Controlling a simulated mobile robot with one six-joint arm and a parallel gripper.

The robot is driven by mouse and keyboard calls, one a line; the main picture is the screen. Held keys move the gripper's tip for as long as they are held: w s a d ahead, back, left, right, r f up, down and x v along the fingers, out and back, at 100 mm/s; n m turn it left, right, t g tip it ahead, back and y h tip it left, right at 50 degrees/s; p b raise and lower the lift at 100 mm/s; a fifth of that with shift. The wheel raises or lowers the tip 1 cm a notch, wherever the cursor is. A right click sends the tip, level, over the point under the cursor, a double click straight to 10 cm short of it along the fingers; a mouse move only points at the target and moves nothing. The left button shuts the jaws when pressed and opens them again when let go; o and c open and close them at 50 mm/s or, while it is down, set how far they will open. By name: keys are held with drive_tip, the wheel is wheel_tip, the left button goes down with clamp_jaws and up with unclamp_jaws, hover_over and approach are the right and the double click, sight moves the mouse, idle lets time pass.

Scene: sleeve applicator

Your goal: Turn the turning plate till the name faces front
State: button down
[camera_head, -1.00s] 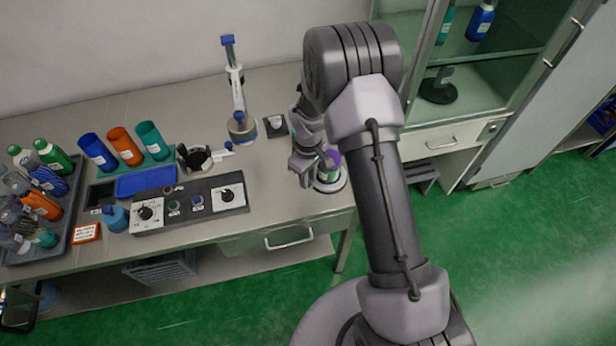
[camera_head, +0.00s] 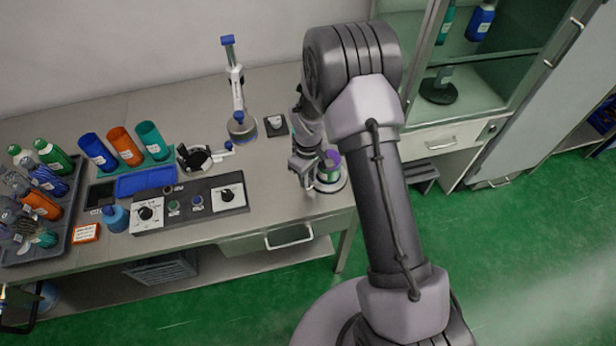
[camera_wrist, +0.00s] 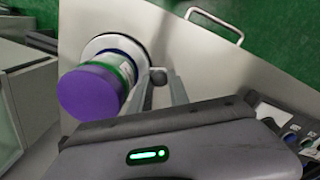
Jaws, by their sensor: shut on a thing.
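The turning plate (camera_head: 341,185) is a pale round disc near the table's right front corner. Its white rim also shows in the wrist view (camera_wrist: 93,45). A bottle with a purple cap (camera_wrist: 88,92) and a green band stands on it; in the head view the bottle (camera_head: 329,163) is partly behind my wrist. A pale patch shows on the bottle's side, but no name can be read. My gripper (camera_wrist: 160,82) is beside the bottle, its fingers shut on a small grey knob (camera_wrist: 158,75) at the plate's edge. The fingers partly hide the knob.
A control box with dials (camera_head: 190,206) lies to the left on the table. A stand with a blue top (camera_head: 236,90) and a black pad (camera_head: 276,125) are behind. Several bottles fill a tray (camera_head: 60,222) at far left. The table's front edge is close to the plate.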

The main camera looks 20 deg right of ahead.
drive_tip(key=shift+s+d, duration=0.1)
drive_tip(key=shift+s, duration=0.05)
drive_tip(key=shift+s+d+n+p, duration=0.3)
drive_tip(key=shift+s+n, duration=0.3)
drive_tip(key=shift+n, duration=0.7)
drive_tip(key=shift+s+d+n+p, duration=0.2)
drive_tip(key=shift+s+d+n, duration=0.2)
drive_tip(key=shift+n, duration=0.4)
drive_tip(key=shift+s+d+n+p, duration=0.2)
drive_tip(key=shift+s+n, duration=0.25)
drive_tip(key=shift+n, duration=0.35)
drive_tip(key=shift+s+d+n+p, duration=0.15)
drive_tip(key=shift+s+d+n, duration=0.1)
drive_tip(key=shift+d+n, duration=0.35)
drive_tip(key=shift+s+d+n+p, duration=0.15)
drive_tip(key=shift+s+d+n, duration=0.1)
drive_tip(key=shift+n, duration=0.55)
drive_tip(key=shift+s+d+n+p, duration=0.15)
drive_tip(key=shift+d+n, duration=0.3)
drive_tip(key=shift+n, duration=0.3)
drive_tip(key=shift+s+d+n+p, duration=0.15)
drive_tip(key=shift+d+n, duration=0.25)
drive_tip(key=shift+n, duration=0.35)
drive_tip(key=shift+d, duration=0.15)
drive_tip(key=c, duration=1.5)
unclamp_jaws()
